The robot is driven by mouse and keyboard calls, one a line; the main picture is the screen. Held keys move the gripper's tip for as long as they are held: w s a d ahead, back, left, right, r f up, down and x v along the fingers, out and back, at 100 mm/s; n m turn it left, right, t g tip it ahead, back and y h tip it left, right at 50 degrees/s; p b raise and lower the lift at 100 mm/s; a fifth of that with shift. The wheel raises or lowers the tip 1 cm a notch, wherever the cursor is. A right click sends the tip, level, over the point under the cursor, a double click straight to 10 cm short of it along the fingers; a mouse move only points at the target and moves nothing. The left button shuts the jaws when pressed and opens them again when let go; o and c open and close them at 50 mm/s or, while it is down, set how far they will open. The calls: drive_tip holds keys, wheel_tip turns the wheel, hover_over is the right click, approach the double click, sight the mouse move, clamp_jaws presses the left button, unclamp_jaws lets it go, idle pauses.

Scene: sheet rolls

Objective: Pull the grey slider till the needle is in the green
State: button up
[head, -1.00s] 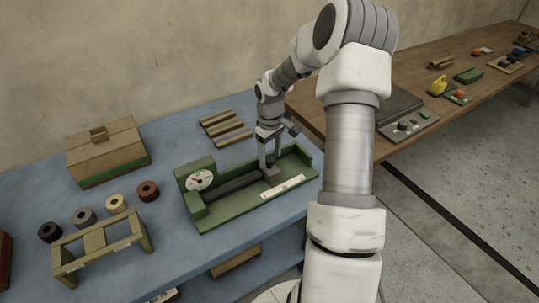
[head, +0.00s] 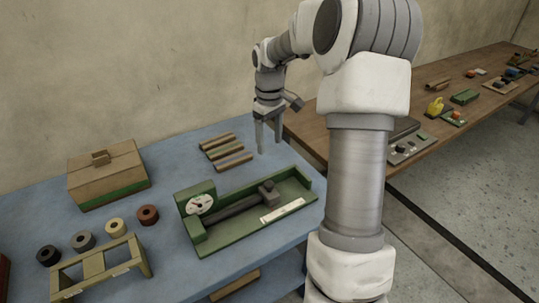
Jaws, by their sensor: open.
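The green tray device (head: 230,239) sits on the blue table. The grey slider (head: 268,194) stands on the dark rod (head: 234,209), toward the tray's right part. The dial (head: 201,204) with its needle is at the tray's left end. The needle is too small for me to read which zone it points at. My gripper (head: 268,149) is open and empty, above and behind the slider, clear of it. A white label strip (head: 283,210) lies along the tray's front.
A wooden box (head: 108,176) stands at the back left. Several small rolls (head: 83,240) and a wooden rack (head: 98,268) are at the left. Several rods (head: 225,150) lie behind the tray. A brown table (head: 440,85) with objects is at the right.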

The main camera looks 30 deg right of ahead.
wheel_tip(320, 180, up, 2)
drive_tip(key=shift+r, duration=0.15)
idle(0.5)
